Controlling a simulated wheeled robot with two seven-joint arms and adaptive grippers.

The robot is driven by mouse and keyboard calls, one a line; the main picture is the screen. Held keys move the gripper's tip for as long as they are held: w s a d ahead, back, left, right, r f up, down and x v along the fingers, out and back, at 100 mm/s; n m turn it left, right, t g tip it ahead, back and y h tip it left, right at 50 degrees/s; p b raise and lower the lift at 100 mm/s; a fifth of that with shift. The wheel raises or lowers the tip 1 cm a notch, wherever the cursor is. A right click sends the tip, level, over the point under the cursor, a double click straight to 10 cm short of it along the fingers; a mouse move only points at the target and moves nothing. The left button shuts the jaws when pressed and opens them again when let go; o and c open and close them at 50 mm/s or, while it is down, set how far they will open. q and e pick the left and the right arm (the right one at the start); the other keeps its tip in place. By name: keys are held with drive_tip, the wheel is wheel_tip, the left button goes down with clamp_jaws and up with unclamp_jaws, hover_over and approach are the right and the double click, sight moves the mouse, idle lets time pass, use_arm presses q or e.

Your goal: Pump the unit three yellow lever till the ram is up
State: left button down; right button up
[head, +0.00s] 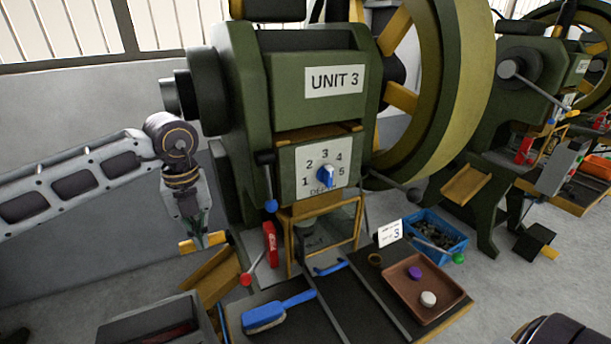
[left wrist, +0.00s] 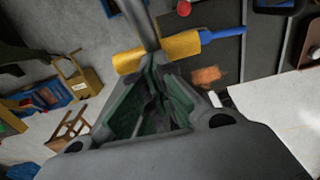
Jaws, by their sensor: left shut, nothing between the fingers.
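The yellow lever grip (head: 187,246) is at the lower left of the green press marked UNIT 3 (head: 335,80). My left gripper (head: 203,242) points down at the grip, and yellow shows on both sides of its fingertips. In the left wrist view, the yellow grip (left wrist: 183,46) lies across the tips of my shut gripper (left wrist: 155,66), with a grey rod (left wrist: 140,22) beyond it. Nothing is between the fingers; contact with the grip is unclear. The ram is hard to make out behind the yellow-framed guard (head: 357,224). My right gripper is out of view.
A red-knobbed lever (head: 246,279) and a red block (head: 270,243) are close right of my gripper. A blue brush (head: 265,316) lies in front. A brown tray (head: 448,297) and a blue bin (head: 452,228) are further right. Open floor lies left of the press.

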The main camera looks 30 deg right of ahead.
use_arm(q)
drive_tip(key=shift+s+r+p, duration=0.25)
drive_tip(key=shift+s+r, duration=0.25)
drive_tip(key=shift+r, duration=0.3)
drive_tip(key=shift+s+r+p, duration=0.2)
drive_tip(key=shift+s+r, duration=0.25)
drive_tip(key=shift+r, duration=0.4)
drive_tip(key=shift+s+r+p, duration=0.25)
drive_tip(key=shift+s+r, duration=0.25)
drive_tip(key=shift+r, duration=0.3)
wheel_tip(320, 180, up, 6)
drive_tip(key=s+p, duration=0.2)
drive_tip(key=shift+s+r, duration=0.15)
drive_tip(key=shift+s, duration=0.1)
